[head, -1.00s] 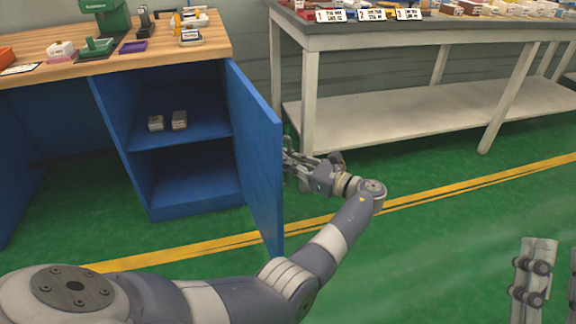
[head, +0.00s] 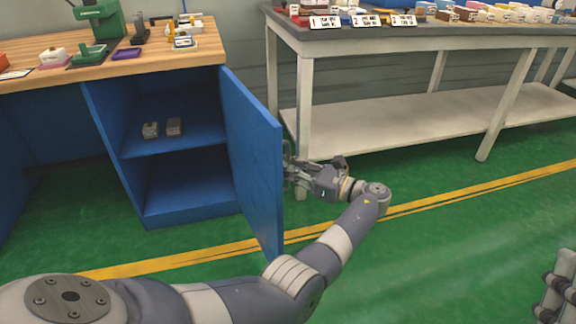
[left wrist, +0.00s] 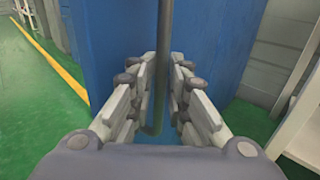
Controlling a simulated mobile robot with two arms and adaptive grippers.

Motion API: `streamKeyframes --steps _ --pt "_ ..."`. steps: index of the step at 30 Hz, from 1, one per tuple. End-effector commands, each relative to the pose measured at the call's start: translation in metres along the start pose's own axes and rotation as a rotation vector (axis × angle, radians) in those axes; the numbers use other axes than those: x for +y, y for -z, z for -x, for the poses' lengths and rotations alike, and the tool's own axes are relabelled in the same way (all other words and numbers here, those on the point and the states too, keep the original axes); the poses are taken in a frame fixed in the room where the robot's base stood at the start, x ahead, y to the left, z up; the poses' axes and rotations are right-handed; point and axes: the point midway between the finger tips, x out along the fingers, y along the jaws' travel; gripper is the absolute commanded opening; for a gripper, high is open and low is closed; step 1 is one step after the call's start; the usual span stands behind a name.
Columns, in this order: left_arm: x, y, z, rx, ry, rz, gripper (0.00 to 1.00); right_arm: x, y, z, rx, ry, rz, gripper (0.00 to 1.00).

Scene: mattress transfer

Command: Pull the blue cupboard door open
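The blue cupboard door (head: 252,150) stands swung well out from the cupboard (head: 190,205), and the two shelf spaces inside show. In the left wrist view a vertical grey bar handle (left wrist: 164,60) runs down in front of the blue door face (left wrist: 115,45). My left gripper (left wrist: 163,105) has its fingers closed in on both sides of this bar. In the head view my left gripper (head: 292,172) is at the door's right-hand face, its fingertips partly hidden by the door edge. My right gripper (head: 560,290) shows only in part at the lower right edge.
A wooden worktop (head: 120,65) with small tools covers the cupboard. Two small grey blocks (head: 162,129) lie on its shelf. A grey-topped table (head: 400,37) with a white lower shelf (head: 400,118) stands close behind my left gripper. The green floor (head: 430,260) in front is clear.

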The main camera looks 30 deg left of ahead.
Motion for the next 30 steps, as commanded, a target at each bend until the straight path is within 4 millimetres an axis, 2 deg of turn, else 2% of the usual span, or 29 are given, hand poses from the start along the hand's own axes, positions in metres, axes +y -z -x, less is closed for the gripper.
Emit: streamKeyframes --steps 11,21,30 --pt "-0.002 -0.004 0.003 -0.006 0.002 0.009 0.18 0.001 -0.001 0.000 -0.003 -0.001 0.001 0.40" --pt "-0.002 -0.004 0.057 -0.005 0.005 0.006 0.18 0.000 -0.001 0.000 -0.002 0.000 0.001 0.40" --pt "-0.002 -0.003 0.076 -0.005 0.003 0.007 0.18 0.000 0.000 0.000 -0.002 0.000 0.001 0.40"
